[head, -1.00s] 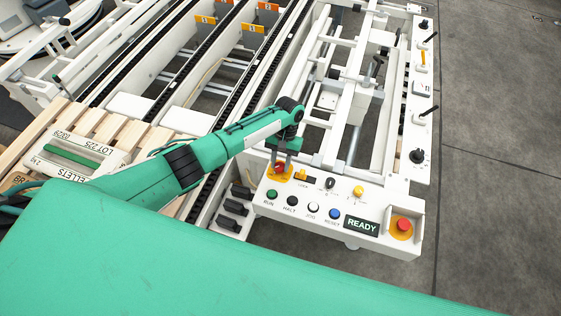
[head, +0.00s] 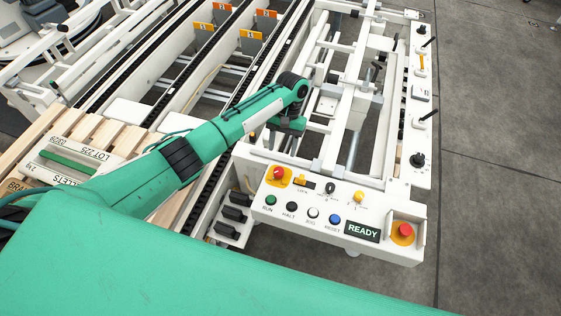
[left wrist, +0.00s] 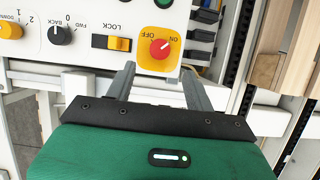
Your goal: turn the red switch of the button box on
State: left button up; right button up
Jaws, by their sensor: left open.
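The button box (head: 330,225) is a white panel in the head view. Its red switch (head: 278,172) sits on a yellow plate at the panel's upper left. In the left wrist view the red switch (left wrist: 160,48) appears upside down, and its white mark points toward the word ON. My left gripper (left wrist: 158,72) is open, with a finger to either side below the yellow plate and nothing between them. In the head view my left gripper (head: 289,126) is behind the switch, apart from it; its fingertips are not clear there. My right gripper is not in view.
Beside the switch are the yellow lock switch (head: 300,180), a black selector (head: 330,187) and a yellow knob (head: 358,197). A red mushroom button (head: 403,230) is at the right end. A green READY display (head: 362,229) is lit. Conveyor rails (head: 262,85) lie behind.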

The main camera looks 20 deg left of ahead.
pick_arm(q)
jog(key=v, duration=0.5)
jog(key=shift+r+b, duration=0.15)
jog(key=shift+b, duration=0.25)
